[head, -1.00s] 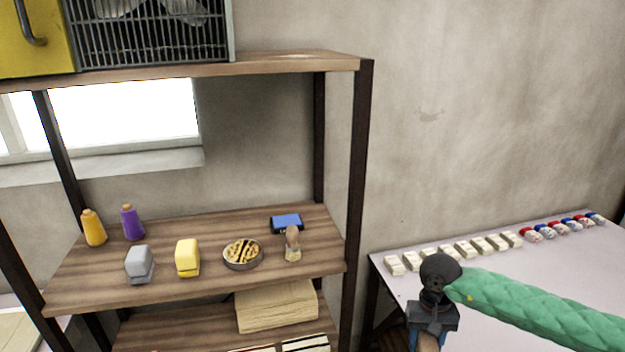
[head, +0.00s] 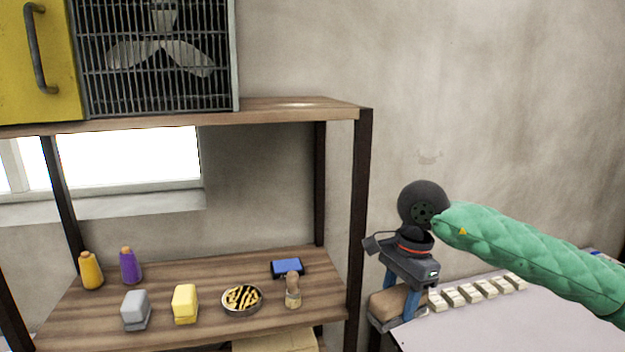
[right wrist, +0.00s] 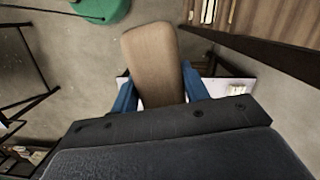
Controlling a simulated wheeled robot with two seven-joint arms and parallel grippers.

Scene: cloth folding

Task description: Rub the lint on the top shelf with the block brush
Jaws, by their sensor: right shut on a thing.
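My right gripper (head: 400,303) is shut on a brown wooden block, the block brush (head: 388,306), between its blue fingers. In the right wrist view, the brush (right wrist: 153,60) sits between both fingers; its bristles cannot be made out. The gripper points down, to the right of the shelf rack and lower than its top shelf (head: 270,112). A faint pale patch (head: 299,104), perhaps the lint, shows near the right end of the top shelf. My left gripper is not in view.
A yellow cabinet (head: 38,65) and a grilled fan unit (head: 158,58) fill the top shelf's left part. The rack's dark post (head: 360,220) stands left of my gripper. The lower shelf holds spools, a bowl (head: 242,300) and small items. A pale table (head: 475,325) carries small white blocks.

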